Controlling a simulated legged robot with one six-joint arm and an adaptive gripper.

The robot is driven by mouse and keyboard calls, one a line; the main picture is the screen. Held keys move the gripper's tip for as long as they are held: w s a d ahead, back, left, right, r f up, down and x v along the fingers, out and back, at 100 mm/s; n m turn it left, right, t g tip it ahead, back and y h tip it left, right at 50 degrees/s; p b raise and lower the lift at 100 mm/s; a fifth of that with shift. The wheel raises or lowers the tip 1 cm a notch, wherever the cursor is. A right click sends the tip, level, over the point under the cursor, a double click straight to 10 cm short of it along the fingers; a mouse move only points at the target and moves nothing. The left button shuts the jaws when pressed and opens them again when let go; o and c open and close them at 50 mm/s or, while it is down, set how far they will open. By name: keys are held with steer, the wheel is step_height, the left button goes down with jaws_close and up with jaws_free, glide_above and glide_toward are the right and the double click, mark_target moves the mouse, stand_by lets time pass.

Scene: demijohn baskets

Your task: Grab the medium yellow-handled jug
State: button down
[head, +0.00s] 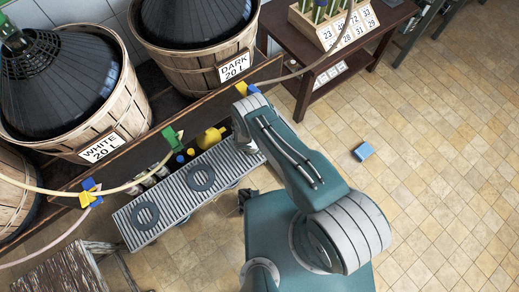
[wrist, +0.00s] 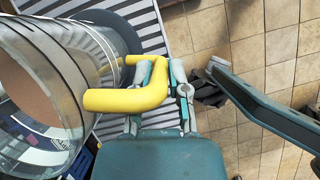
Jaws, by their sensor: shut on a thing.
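In the wrist view my gripper (wrist: 164,78) is shut on the yellow handle (wrist: 128,99) of a jug, with a finger on either side of the handle's bent end. The jug's wide, shiny, see-through body (wrist: 50,85) fills the left side of that view, cut off by the edge. In the head view a yellow part (head: 210,137) shows at the back of the slatted grey bench, just left of my arm's end. My fingertips are hidden there by my arm. I cannot tell the jug's size against others.
The slatted bench (head: 165,203) carries dark rings (head: 145,215) and other small vessels along its back. Large basketed demijohns (head: 95,135) stand behind, with hoses hanging in front. A dark wooden table (head: 300,70) is at the back right. A blue block (head: 362,151) lies on the open tiled floor.

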steer(key=shift+w+a+r, duration=0.1)
steer(key=shift+w+r, duration=0.1)
steer(key=shift+r, duration=1)
steer(key=s+d+r, duration=0.3)
steer(key=s+r, duration=0.7)
steer(key=s, duration=0.3)
steer(key=shift+s+d, duration=0.2)
steer(key=shift+s, duration=0.1)
